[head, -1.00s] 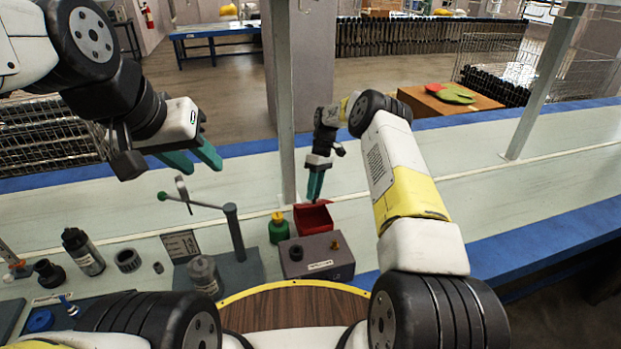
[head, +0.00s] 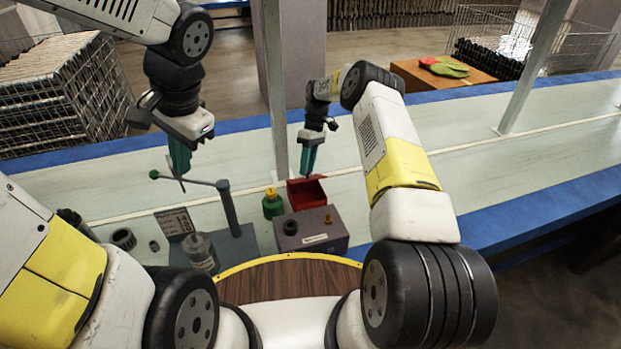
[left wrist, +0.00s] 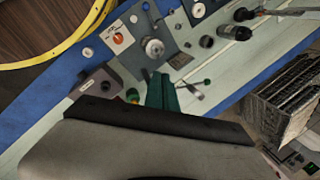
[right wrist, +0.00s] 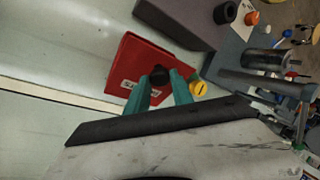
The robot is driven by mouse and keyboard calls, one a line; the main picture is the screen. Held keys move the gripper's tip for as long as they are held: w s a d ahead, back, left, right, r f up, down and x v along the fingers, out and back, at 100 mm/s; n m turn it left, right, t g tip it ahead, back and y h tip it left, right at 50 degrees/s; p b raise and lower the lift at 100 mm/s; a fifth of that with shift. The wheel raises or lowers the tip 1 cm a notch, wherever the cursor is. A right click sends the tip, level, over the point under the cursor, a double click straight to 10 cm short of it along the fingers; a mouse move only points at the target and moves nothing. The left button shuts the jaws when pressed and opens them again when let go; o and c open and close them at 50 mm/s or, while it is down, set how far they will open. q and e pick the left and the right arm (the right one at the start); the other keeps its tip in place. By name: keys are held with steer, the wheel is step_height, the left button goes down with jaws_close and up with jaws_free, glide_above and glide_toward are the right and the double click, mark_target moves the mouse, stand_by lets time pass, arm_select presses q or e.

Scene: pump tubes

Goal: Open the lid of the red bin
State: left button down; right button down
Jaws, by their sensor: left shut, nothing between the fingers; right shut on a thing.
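The red bin (head: 311,194) stands behind the grey-purple box on the bench. In the right wrist view the red bin (right wrist: 128,72) shows a red face with a white label. My right gripper (head: 308,174) points down at the bin; in the right wrist view its green fingers (right wrist: 160,88) are shut on a black knob (right wrist: 159,75) at the red face. How far the lid stands open is too small to tell. My left gripper (head: 181,182) is shut and empty, pointing down beside the green-tipped lever; its fingers also show in the left wrist view (left wrist: 161,90).
A lever on a grey post (head: 228,205) stands left of the bin. A green bottle (head: 272,204) is close to the bin's left side. The grey-purple box (head: 312,232) stands in front. The bench (head: 440,150) to the right is largely clear.

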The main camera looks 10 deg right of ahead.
arm_select(q)
steer(key=w+d+f+m+t+y, duration=0.2)
steer(key=w+d+f+m+y, duration=0.15)
steer(key=w+f+m, duration=0.35)
steer(key=w+d+f+m+t+y, duration=0.35)
steer(key=w+m, duration=0.35)
steer(key=w, duration=0.3)
steer(key=d+f+m+t+h, duration=0.2)
steer(key=d+f+m, duration=0.2)
steer(key=d+f, duration=0.2)
steer(key=d+f+m+t+h, duration=0.2)
steer(key=d+f+m, duration=0.2)
steer(key=d+f, duration=0.3)
steer(key=d+f+m+t+h, duration=0.2)
steer(key=d+f+m+h, duration=0.1)
steer(key=d+f, duration=0.4)
steer(key=shift+w+d+f+m, duration=0.1)
steer(key=shift+w+d+m, duration=0.1)
steer(key=shift+d+m, duration=0.25)
steer(key=shift+w+d+f+m, duration=0.15)
steer(key=shift+d+m, duration=0.2)
steer(key=shift+d, duration=0.2)
steer(key=shift+w+f, duration=0.1)
steer(key=shift+w, duration=0.05)
steer(key=x, duration=0.9)
steer(key=shift+w, duration=0.25)
steer(key=shift+d+f, duration=0.1)
